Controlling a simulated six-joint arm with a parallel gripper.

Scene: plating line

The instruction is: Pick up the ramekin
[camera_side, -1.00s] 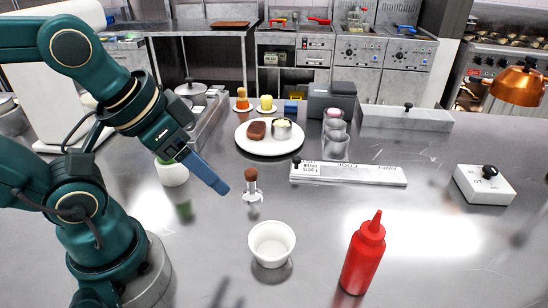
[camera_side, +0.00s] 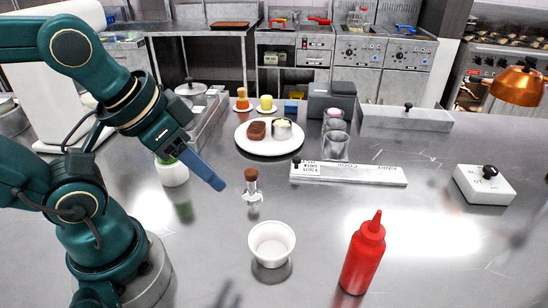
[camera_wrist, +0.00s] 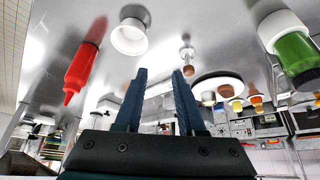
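The white ramekin (camera_side: 271,246) stands upright and looks empty on the steel counter, left of the red squeeze bottle. It also shows in the wrist view (camera_wrist: 129,38), up and to the left of the fingers. My gripper (camera_side: 221,186) is in the air to the left of the ramekin and higher, apart from it. In the wrist view my gripper (camera_wrist: 160,71) has its two blue fingers apart with nothing between them. In the side view the fingers overlap and look like one.
A red bottle (camera_side: 363,255) stands right of the ramekin. A brown-handled tool (camera_side: 251,184) stands behind it, near my fingertips. Further back are a plate (camera_side: 262,148), glasses (camera_side: 336,147) and a white labelled strip (camera_side: 350,174). A green-and-white container (camera_side: 173,174) is partly behind my arm.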

